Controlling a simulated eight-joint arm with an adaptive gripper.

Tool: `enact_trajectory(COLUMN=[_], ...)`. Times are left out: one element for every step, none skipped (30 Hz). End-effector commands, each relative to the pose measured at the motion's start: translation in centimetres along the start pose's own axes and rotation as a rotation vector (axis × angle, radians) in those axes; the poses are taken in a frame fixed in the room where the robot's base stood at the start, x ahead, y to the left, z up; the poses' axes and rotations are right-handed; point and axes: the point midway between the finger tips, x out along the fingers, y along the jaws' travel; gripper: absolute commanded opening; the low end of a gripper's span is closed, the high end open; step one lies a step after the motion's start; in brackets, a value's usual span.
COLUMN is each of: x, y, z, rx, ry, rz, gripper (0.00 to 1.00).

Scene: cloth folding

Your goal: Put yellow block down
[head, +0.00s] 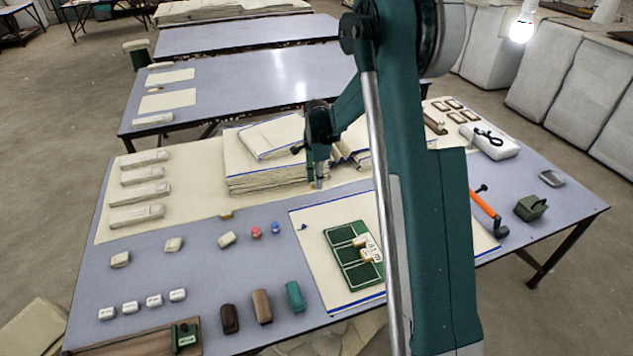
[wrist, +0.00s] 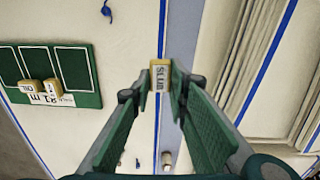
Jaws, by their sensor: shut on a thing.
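My gripper (wrist: 160,78) is shut on a small yellow block (wrist: 157,76), which has dark lettering on its face and sits between the fingertips. In the head view my gripper (head: 318,182) hangs between the cloth stack and the green board, and the block is too small to make out clearly. The green board (head: 341,240) has white outlined compartments and lies on a cream cloth. Small yellowish lettered blocks (head: 368,248) rest toward its right side. The board also shows at the left in the wrist view (wrist: 80,100), apart from the held block.
A folded cloth stack (head: 265,180) stands behind the board. Several pale blocks, a red and a blue piece (head: 276,228), and brown and teal blocks (head: 295,297) lie to the left and front. An orange-handled tool (head: 484,208) lies at the right. My arm hides part of the table.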

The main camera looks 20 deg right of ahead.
Motion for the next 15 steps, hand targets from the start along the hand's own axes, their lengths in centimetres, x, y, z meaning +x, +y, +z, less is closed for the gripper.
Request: enact_trajectory(x=[0.0, 0.0, 0.0, 0.0, 0.0, 0.0, 0.0, 0.0, -0.1, -0.1, -0.1, -0.1, -0.2, -0.2, -0.3], y=[0.0, 0.0, 0.0, 0.0, 0.0, 0.1, 0.1, 0.2, 0.3, 0.5, 0.6, 0.9, 1.2, 1.5, 1.9], z=[0.0, 0.0, 0.0, 0.0, 0.0, 0.0, 0.0, 0.0, -0.1, -0.1, -0.1, -0.2, -0.2, -0.3, -0.4], rx=[0.0, 0.0, 0.0, 0.0, 0.0, -0.001, -0.001, -0.002, -0.004, -0.006, -0.008, -0.012, -0.015, -0.019, -0.025], ry=[0.0, 0.0, 0.0, 0.0, 0.0, 0.0, 0.0, 0.0, 0.0, 0.0, 0.0, 0.0, 0.0, 0.0, 0.0], rz=[0.0, 0.0, 0.0, 0.0, 0.0, 0.0, 0.0, 0.0, 0.0, 0.0, 0.0, 0.0, 0.0, 0.0, 0.0], gripper=[0.09, 0.09, 0.09, 0.09, 0.09, 0.09, 0.09, 0.09, 0.09, 0.09, 0.09, 0.09, 0.09, 0.09, 0.09])
